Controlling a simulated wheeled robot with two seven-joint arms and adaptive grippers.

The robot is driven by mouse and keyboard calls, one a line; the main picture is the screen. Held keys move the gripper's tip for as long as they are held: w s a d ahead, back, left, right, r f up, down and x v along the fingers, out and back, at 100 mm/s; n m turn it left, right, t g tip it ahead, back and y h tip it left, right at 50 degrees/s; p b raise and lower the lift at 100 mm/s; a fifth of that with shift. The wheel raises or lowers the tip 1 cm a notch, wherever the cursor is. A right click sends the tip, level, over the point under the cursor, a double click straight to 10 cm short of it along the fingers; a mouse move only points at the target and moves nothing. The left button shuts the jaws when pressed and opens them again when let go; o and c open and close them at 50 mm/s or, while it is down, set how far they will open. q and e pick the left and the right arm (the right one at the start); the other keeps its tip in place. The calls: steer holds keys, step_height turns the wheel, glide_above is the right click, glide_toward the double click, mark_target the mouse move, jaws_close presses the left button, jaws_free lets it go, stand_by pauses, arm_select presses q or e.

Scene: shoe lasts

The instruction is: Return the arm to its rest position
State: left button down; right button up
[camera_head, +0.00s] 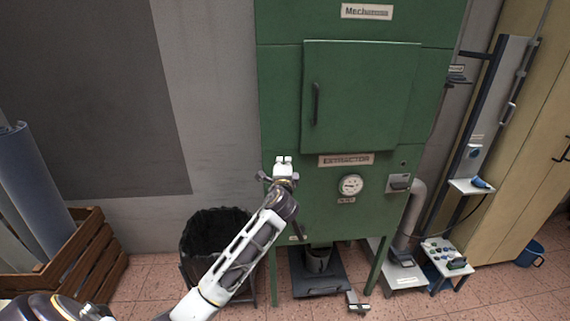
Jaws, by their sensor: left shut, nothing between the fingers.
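My left arm comes in from the bottom left and reaches up toward the front of a green machine (281,110). My left gripper (284,160) is at the end of this arm, shut and empty, in front of the machine's left edge below its door. I cannot tell from this view whether it touches the machine. The machine's door (360,98) looks closed, with a dark handle (315,103) on its left side. My right gripper is not in view.
A black-lined bin (212,234) stands left of the machine, partly behind my arm. A wooden crate (85,262) with rolls is at far left. At right are a small white table (447,262), a rack (471,186) and a blue bucket (530,253).

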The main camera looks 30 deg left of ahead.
arm_select(q)
steer(key=shift+f, duration=0.1)
steer(key=s+d+f+n+g+h, duration=0.2)
steer(key=s+d+f+n+g, duration=0.1)
steer(key=s+f, duration=0.55)
steer(key=s+d+f+n+g+h, duration=0.2)
steer(key=s+d+f+n+g, duration=0.1)
steer(key=s+f, duration=0.55)
steer(key=s+d+f+n+g+h, duration=0.1)
steer(key=s+d+f+n+g, duration=0.2)
steer(key=s, duration=0.4)
steer(key=s+d+f+g+h, duration=0.1)
steer(key=s+d+f+h, duration=0.1)
steer(key=s+f, duration=0.3)
steer(key=s+d+f+n+g+h, duration=0.1)
steer(key=s+d+f+n+g, duration=0.15)
steer(key=s, duration=0.55)
step_height(320, 180, down, 33)
steer(key=s+m+g, duration=0.1)
steer(key=s, duration=0.2)
steer(key=s+a+f, duration=0.2)
steer(key=s+f, duration=0.7)
steer(key=s, duration=0.2)
steer(key=s+a+f+g, duration=0.1)
steer(key=s+f, duration=0.9)
steer(key=s, duration=0.1)
steer(key=shift+a, duration=0.4)
steer(key=shift+g, duration=0.25)
